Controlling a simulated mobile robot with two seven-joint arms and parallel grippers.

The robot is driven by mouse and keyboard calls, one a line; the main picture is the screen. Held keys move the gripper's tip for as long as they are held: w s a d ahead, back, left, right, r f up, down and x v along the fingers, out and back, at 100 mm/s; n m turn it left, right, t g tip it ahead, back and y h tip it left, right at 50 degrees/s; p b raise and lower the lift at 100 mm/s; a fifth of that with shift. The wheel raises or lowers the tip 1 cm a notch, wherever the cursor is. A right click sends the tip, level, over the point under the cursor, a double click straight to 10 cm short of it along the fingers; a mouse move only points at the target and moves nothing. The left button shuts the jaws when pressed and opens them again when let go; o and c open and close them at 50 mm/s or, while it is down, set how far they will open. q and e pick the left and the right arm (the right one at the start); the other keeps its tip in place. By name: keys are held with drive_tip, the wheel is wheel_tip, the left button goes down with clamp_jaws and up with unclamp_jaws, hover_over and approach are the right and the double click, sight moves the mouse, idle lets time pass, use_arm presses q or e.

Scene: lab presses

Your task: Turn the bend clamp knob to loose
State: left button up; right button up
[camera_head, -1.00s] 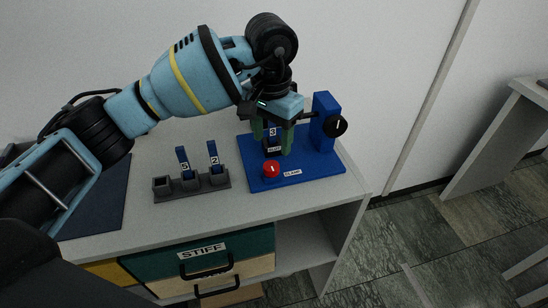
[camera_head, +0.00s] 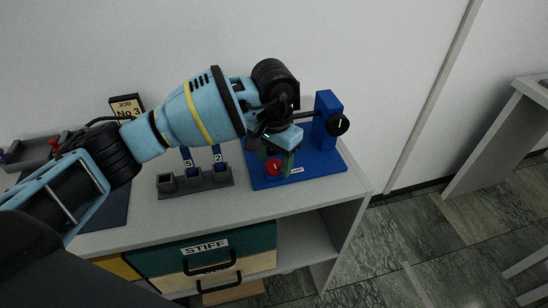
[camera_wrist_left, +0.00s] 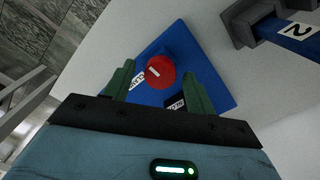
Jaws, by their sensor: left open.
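The red clamp knob (camera_head: 273,167) with a white line on it sits at the front of the blue press base (camera_head: 325,171), beside a CLAMP label. My left gripper (camera_head: 278,166) is over the knob, its green fingers pointing down. In the left wrist view the red knob (camera_wrist_left: 159,72) lies between and beyond the two spread green fingers (camera_wrist_left: 158,88). The fingers are open, and I cannot tell whether they touch the knob. My right gripper is not in view.
A grey rack (camera_head: 196,182) with blue pieces marked 5 and 2 stands to the left. A JOB No 3 sign (camera_head: 126,107) and a grey tray (camera_head: 32,152) are further left.

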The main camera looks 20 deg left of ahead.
use_arm(q)
drive_tip(key=c, duration=1)
